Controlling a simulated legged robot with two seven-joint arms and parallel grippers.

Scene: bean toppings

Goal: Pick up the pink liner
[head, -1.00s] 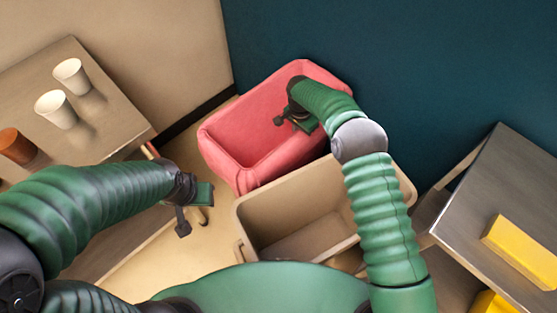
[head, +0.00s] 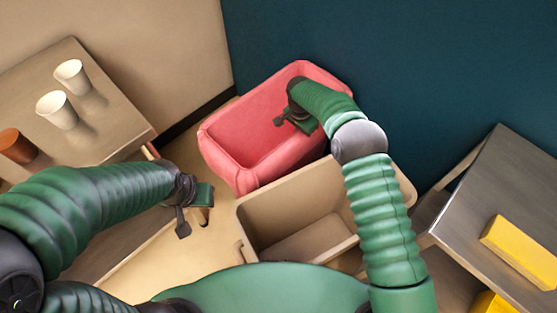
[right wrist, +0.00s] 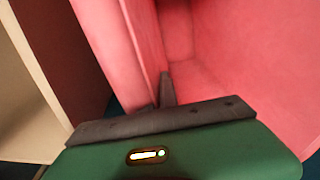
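The pink liner (head: 230,126) shows in the head view as an open, soft-edged pink tub, upright at the back centre. My right gripper (head: 283,121) reaches over its right side, with the tip inside the opening. In the right wrist view the liner's pink wall (right wrist: 222,45) fills the right side. A dark finger (right wrist: 167,92) of my right gripper is close to a pink wall edge; whether it touches or pinches it I cannot tell. My left gripper (head: 192,222) hangs empty left of the beige bin, its finger gap unclear.
An open beige bin (head: 243,214) stands in front of the liner. A table (head: 110,120) at left holds two white cups (head: 57,108) and a brown cup (head: 16,146). A grey table (head: 500,180) at right holds yellow blocks (head: 520,250). Walls close in behind.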

